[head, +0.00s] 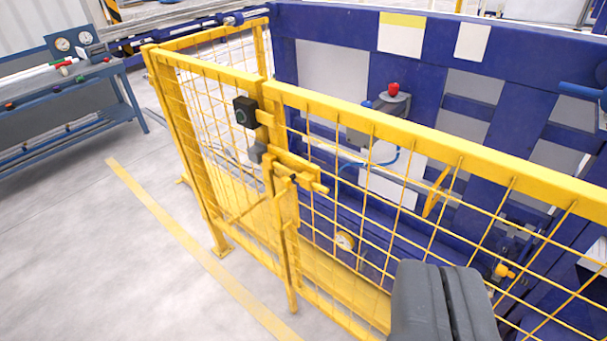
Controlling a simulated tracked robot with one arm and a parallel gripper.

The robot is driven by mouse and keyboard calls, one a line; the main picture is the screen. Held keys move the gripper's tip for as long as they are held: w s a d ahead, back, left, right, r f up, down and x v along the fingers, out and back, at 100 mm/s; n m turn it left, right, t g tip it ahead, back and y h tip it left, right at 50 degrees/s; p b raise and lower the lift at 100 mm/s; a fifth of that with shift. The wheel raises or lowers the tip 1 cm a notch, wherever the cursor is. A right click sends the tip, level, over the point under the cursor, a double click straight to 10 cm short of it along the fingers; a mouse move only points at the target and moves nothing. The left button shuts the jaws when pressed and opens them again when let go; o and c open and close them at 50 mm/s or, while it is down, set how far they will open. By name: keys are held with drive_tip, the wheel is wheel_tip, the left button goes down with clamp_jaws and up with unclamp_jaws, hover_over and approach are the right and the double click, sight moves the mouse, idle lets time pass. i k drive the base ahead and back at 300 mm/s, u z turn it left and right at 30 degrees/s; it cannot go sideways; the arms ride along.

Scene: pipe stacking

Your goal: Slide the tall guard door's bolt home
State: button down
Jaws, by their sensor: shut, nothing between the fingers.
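The tall guard door (375,127) is a yellow frame with wire mesh, running from the middle to the right of the head view. Its yellow bolt (312,184) sits near the post where the door meets the fixed fence. A black box (245,111) is mounted above it, and a small grey block (257,152) sits just left of the bolt. I cannot tell how far the bolt reaches into its keeper. My gripper (440,270) is dark grey, shut and empty, at the bottom right. It is in front of the mesh, right of and below the bolt, apart from it.
Fixed yellow fence (200,65) continues to the left. Behind the mesh stands a blue machine (335,30) with a red button (393,89). A blue workbench (75,85) is at the far left. The grey floor (100,260) in front of the fence is clear, with a yellow line.

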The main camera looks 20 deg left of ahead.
sight(286, 182)
drive_tip(key=z, duration=0.05)
drive_tip(key=k, duration=0.5)
drive_tip(key=u, duration=0.6)
drive_tip(key=i, duration=1.3)
drive_tip(key=z, duration=0.25)
